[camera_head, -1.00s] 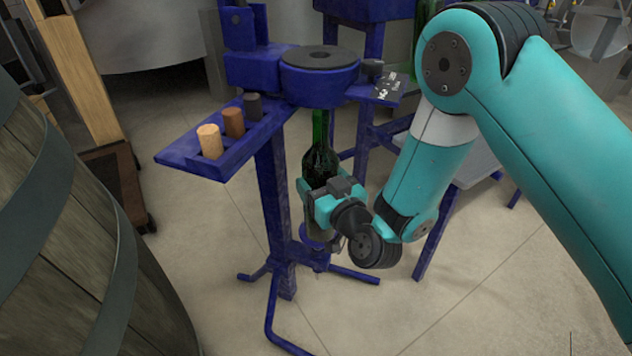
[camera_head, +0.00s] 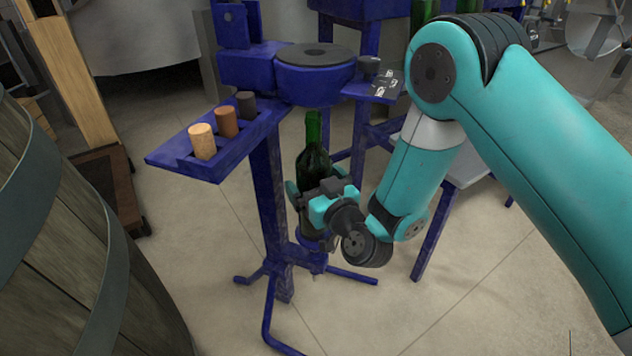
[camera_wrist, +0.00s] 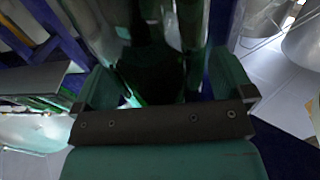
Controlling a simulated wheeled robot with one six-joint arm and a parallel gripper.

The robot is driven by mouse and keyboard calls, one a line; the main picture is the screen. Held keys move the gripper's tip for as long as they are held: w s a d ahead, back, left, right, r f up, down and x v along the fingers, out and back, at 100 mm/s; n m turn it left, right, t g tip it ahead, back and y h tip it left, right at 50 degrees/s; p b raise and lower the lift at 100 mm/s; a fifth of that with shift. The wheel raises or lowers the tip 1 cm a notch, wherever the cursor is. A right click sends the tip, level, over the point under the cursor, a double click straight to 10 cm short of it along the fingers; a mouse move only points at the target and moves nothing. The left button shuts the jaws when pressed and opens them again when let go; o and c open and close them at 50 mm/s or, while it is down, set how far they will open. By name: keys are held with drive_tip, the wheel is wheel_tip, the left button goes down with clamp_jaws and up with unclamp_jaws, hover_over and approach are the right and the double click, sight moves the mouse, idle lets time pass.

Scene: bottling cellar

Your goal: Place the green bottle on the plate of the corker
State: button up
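The dark green bottle (camera_head: 313,165) stands upright beneath the head (camera_head: 316,75) of the blue corker, its base at the small blue plate (camera_head: 308,243). Its mouth is just below the head. My gripper (camera_head: 311,191) is around the bottle's body from the right, and its fingers look open, one on each side. In the wrist view the bottle (camera_wrist: 155,65) fills the space between the fingers (camera_wrist: 163,82), with a narrow gap showing beside it. The exact contact between base and plate is partly hidden.
A blue side tray (camera_head: 215,165) with three corks juts out to the left of the corker head. A wooden barrel (camera_head: 60,200) stands at the left. More blue machinery (camera_head: 375,40) is behind. The floor in front of the corker's legs is clear.

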drive_tip(key=shift+s, duration=0.1)
drive_tip(key=v, duration=1.2)
wheel_tip(320, 180, up, 7)
drive_tip(key=g, duration=0.8)
drive_tip(key=s+d+r+g+h, duration=0.1)
drive_tip(key=s+d+r+g, duration=0.1)
drive_tip(key=s, duration=0.3)
drive_tip(key=s+d+r+n+g+h, duration=0.1)
drive_tip(key=s+d+r+g, duration=0.2)
drive_tip(key=s, duration=0.3)
drive_tip(key=s+d+r+g+h, duration=0.2)
drive_tip(key=s+d+r, duration=0.2)
drive_tip(key=s, duration=0.2)
drive_tip(key=shift+s+d+g, duration=0.2)
drive_tip(key=shift+d+g, duration=0.15)
drive_tip(key=shift+g, duration=0.05)
